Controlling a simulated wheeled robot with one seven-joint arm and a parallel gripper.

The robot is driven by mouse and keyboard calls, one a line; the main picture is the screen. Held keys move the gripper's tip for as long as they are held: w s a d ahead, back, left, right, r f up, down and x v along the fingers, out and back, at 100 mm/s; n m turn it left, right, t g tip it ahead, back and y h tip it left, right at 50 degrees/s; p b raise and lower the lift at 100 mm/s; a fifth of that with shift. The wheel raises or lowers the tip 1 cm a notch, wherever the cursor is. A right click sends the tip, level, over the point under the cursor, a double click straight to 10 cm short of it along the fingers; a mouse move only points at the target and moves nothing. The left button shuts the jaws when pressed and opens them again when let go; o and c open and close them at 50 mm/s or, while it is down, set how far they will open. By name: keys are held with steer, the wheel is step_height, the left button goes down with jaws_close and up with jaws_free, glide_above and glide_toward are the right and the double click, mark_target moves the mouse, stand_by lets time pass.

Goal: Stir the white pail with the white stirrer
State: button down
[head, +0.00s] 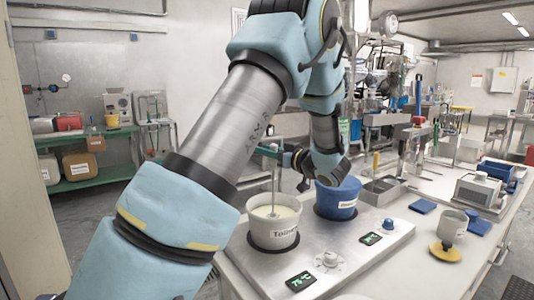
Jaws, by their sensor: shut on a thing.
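The white pail (273,230) stands on the left plate of a steel hot-plate unit, with pale contents inside. The white stirrer (273,188) is a thin upright rod whose lower end dips into the pail's contents. My gripper (276,153) is shut on the upper part of the stirrer, above the pail. The exact contact of the fingers is small and partly hidden by my arm. The stirrer's lower tip is hidden in the contents.
A blue pail (338,200) stands on the right plate, close to my wrist. The hot-plate unit (350,247) has knobs and displays at its front. A grey-white cup (452,224) on a yellow base, blue pads (423,206) and a scale (480,192) are to the right.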

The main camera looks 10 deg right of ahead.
step_height(320, 180, up, 6)
steer(key=p, duration=0.4)
steer(key=shift+r, duration=0.2)
stand_by(0.6)
step_height(320, 180, up, 5)
steer(key=p, duration=0.4)
steer(key=shift+f, duration=0.1)
stand_by(0.9)
